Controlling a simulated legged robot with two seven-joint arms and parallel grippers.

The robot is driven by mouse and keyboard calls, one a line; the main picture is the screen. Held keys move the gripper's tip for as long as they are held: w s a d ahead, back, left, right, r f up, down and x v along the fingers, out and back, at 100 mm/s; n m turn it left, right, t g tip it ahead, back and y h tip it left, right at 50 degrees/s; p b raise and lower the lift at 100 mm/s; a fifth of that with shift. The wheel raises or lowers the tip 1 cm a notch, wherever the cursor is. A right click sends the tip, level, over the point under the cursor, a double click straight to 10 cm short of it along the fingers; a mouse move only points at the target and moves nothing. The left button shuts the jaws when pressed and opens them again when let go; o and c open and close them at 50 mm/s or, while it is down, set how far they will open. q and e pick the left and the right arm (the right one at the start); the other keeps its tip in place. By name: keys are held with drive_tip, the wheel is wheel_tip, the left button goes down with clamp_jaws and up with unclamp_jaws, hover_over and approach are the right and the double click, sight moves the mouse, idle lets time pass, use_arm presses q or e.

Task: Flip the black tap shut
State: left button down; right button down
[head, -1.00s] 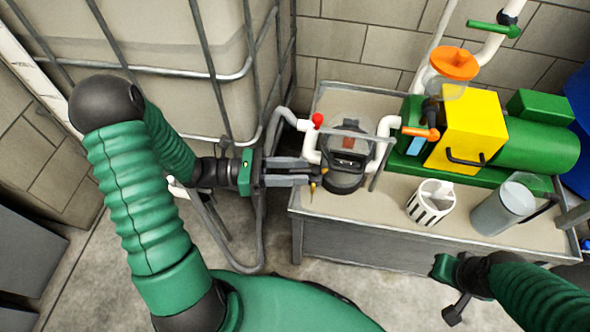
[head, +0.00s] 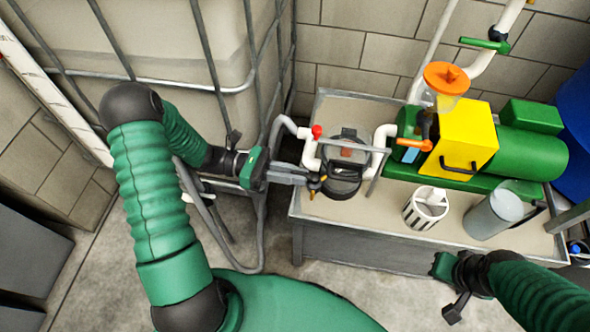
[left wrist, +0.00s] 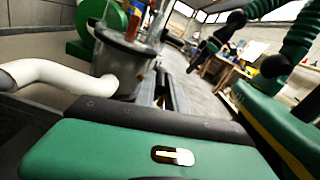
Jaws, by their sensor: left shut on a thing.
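The black tap (head: 317,184) is small and dark with a brassy stem, on the left front side of the dark filter housing (head: 344,181). My left gripper (head: 310,180) comes in from the left with its fingers together at the tap, shut on it. The fingers partly cover the tap, so its exact angle is hard to tell. In the left wrist view the fingers (left wrist: 171,92) reach away beside a grey cylindrical housing (left wrist: 124,58); the tap cannot be made out there. My right gripper (head: 452,290) hangs in front of the bench, away from the tap; its jaw state is unclear.
A red-knobbed white pipe (head: 309,152) runs just above the tap. A yellow box (head: 468,140) and green pump (head: 530,158) stand right on the bench. A caged tank (head: 190,110) fills the left.

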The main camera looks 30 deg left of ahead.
use_arm(q)
drive_tip(key=c, duration=1.4)
unclamp_jaws()
drive_tip(key=shift+w, duration=0.1)
drive_tip(key=p+v, duration=0.3)
drive_tip(key=v, duration=1.4)
drive_tip(key=shift+f, duration=0.1)
